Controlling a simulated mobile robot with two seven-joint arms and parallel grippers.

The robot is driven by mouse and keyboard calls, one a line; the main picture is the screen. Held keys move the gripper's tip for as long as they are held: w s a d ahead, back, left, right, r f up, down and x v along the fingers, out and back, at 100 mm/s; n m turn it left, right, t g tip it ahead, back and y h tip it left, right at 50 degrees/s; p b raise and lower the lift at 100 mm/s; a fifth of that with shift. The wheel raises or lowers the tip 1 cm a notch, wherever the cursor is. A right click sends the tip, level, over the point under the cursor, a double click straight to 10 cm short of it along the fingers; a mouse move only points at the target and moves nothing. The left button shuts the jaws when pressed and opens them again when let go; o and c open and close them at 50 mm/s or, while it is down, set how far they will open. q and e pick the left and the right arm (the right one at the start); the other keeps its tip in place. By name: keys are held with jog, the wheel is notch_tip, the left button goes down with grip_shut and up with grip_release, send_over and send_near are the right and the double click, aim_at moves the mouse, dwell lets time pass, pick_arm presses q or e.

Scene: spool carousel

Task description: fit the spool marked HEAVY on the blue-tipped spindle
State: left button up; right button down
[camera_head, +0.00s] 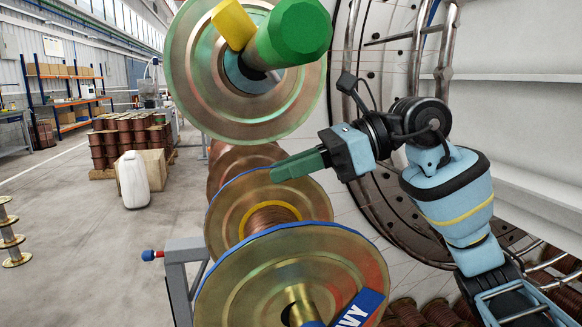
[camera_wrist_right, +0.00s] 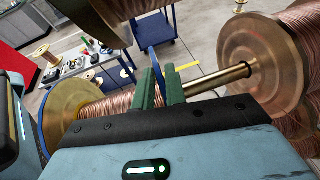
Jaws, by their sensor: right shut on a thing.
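The spool marked HEAVY (camera_head: 245,285) is at the bottom centre of the head view. Its gold front flange has a blue rim, and a blue label (camera_head: 358,310) shows the letters "VY". A brass shaft (camera_head: 299,293) shows at its bore, with something blue (camera_head: 313,324) cut off by the frame edge; I cannot tell how far the spool is on it. My right gripper (camera_head: 298,165) has its green fingers closed at the top of the rear flange (camera_head: 228,205). In the right wrist view the fingers (camera_wrist_right: 161,88) pinch a thin blue-edged flange (camera_wrist_right: 152,62). My left gripper is out of view.
Above, a large spool (camera_head: 190,75) sits on a green-tipped spindle (camera_head: 290,35) with a yellow piece (camera_head: 233,24). The carousel disc (camera_head: 375,75) stands behind. A grey stand (camera_head: 183,270) is at the left. Another copper spool (camera_wrist_right: 250,55) is at the right in the wrist view.

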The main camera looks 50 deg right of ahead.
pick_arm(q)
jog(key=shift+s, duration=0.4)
